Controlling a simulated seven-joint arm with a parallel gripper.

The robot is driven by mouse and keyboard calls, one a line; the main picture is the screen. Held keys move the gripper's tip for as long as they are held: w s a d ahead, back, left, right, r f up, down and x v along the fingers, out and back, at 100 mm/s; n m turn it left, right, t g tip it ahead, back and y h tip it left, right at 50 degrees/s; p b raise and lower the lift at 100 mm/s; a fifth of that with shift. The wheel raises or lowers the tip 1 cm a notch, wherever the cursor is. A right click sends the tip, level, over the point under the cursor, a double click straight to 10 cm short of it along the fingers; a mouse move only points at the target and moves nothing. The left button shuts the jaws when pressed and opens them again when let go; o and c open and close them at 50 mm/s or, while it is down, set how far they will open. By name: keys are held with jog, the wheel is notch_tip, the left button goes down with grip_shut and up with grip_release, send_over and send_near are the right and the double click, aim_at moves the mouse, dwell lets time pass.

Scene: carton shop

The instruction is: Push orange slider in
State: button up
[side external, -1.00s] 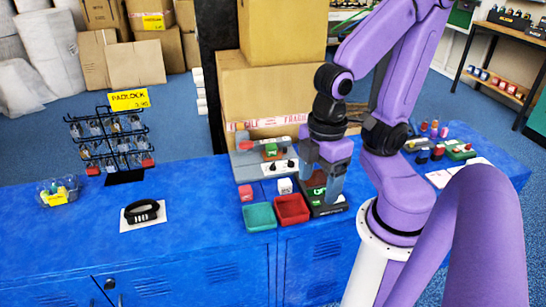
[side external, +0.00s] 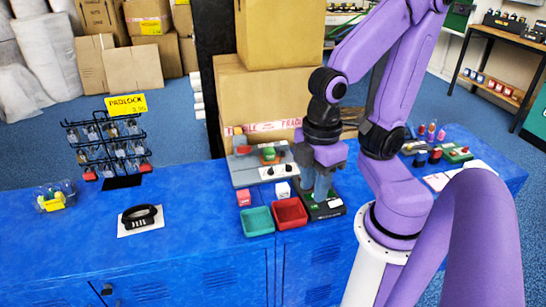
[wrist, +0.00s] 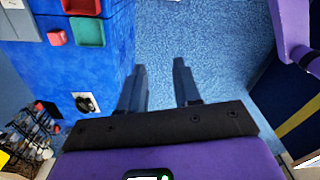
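A grey panel unit (side external: 244,171) stands on the blue bench in the side view, left of my gripper. It carries a small orange part with a green top (side external: 269,154) and dark knobs on a white plate. I cannot tell which of these is the orange slider. My gripper (side external: 318,198) points down over a black device (side external: 326,207) right of the panel. In the wrist view, the fingers (wrist: 160,68) are apart with nothing between them. The panel unit is not clearly visible in the wrist view.
A teal tray (side external: 258,222) and a red tray (side external: 290,213) sit at the bench's front edge. Cartons (side external: 262,95) rise behind.

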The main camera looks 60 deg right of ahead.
jog(key=w+m, duration=0.6)
jog(key=w, duration=1)
jog(key=w+d+f+m, duration=0.2)
jog(key=w+d+m, duration=0.4)
jog(key=w+d, duration=0.6)
jog(key=m, duration=0.9)
send_over(282, 152)
notch_tip(282, 152, down, 10)
notch_tip(282, 152, down, 17)
jog(key=shift+d, duration=0.15)
